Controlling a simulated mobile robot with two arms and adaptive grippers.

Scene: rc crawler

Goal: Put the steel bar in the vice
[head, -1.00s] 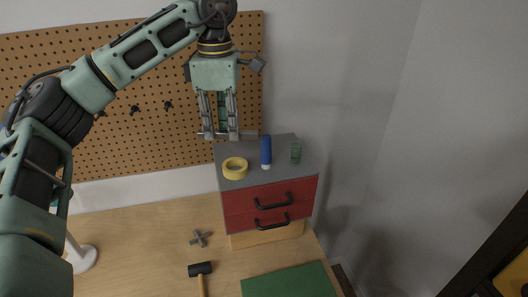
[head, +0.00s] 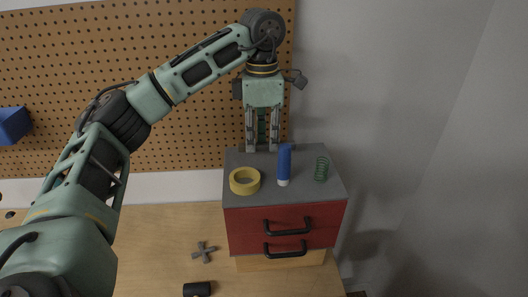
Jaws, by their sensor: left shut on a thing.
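My left gripper (head: 262,148) hangs pointing down near the back edge of the grey cabinet top, in front of the pegboard. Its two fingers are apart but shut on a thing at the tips. A thin grey bar shows across these fingertips in the earlier head view. In the current view the steel bar cannot be made out clearly between or beside the tips. The vice is not in view. My right gripper is not in view.
The red-drawer cabinet (head: 282,218) carries a yellow tape roll (head: 245,181), an upright blue tube (head: 284,165) and a green coil (head: 321,169). A grey cross-shaped part (head: 203,252) and a black hammer head (head: 197,289) lie on the wooden bench (head: 150,235). A blue bin (head: 12,125) is at left.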

